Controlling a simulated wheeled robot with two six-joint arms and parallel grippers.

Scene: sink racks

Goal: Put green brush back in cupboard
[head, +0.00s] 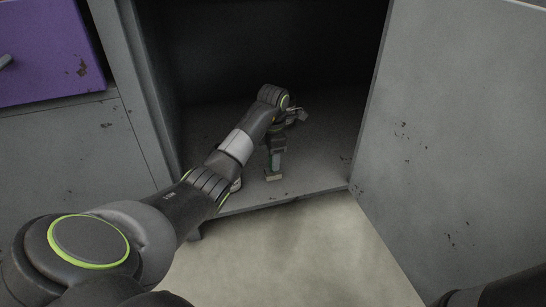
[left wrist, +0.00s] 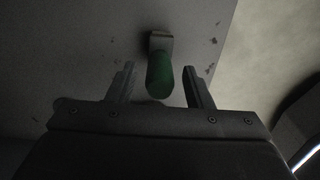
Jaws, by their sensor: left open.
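The green brush (head: 274,175) stands upright near the front edge of the cupboard floor, its pale head down. In the left wrist view the green handle (left wrist: 159,76) points up toward the camera, between my open fingers. My left gripper (head: 277,151) reaches down over the brush inside the open cupboard (head: 325,165). In the left wrist view, the fingers of the left gripper (left wrist: 159,70) stand apart on either side of the handle, with visible gaps. Part of the handle is hidden by the gripper in the head view. My right gripper is not in view.
The open cupboard door (head: 455,130) stands on the right. A grey side panel (head: 145,90) and a purple drawer front (head: 45,50) lie on the left. The cupboard's back is dark.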

